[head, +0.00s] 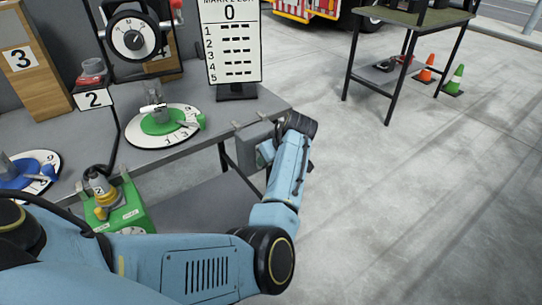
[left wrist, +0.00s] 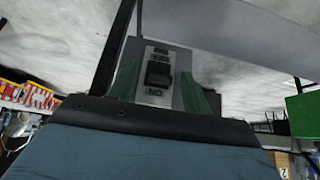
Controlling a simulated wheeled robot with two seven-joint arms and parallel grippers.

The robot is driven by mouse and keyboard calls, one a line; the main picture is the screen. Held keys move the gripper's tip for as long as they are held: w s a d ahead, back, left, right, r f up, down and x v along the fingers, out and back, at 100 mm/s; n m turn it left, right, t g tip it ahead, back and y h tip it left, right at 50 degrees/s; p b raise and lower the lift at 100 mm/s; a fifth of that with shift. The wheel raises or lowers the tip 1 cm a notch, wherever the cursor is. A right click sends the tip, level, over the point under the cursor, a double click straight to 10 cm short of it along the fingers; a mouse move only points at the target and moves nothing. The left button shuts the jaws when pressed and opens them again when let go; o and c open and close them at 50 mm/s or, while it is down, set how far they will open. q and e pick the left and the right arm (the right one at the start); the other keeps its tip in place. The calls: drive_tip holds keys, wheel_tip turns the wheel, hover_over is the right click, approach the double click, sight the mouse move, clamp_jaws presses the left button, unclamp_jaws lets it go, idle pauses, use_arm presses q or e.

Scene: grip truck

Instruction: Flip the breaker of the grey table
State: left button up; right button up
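The grey table (head: 185,158) stands at left in the head view. A grey breaker box (head: 252,135) is fixed at its right edge. In the left wrist view the box's face (left wrist: 157,62) shows a black switch (left wrist: 158,75) with the label ON upside down beneath it. My left gripper (left wrist: 162,82) has two green fingers spread apart, one on each side of the switch face. I cannot tell if they touch the box. In the head view my left gripper is mostly hidden by its wrist, beside the box. My right gripper is not in view.
Another table (head: 415,17) and two cones (head: 426,70) stand at upper right. The floor at right is clear.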

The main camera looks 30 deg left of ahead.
use_arm(q)
drive_tip(key=shift+r, duration=0.15)
drive_tip(key=shift+r, duration=0.35)
wheel_tip(320, 180, up, 9)
drive_tip(key=p, duration=0.2)
drive_tip(key=shift+p, duration=0.3)
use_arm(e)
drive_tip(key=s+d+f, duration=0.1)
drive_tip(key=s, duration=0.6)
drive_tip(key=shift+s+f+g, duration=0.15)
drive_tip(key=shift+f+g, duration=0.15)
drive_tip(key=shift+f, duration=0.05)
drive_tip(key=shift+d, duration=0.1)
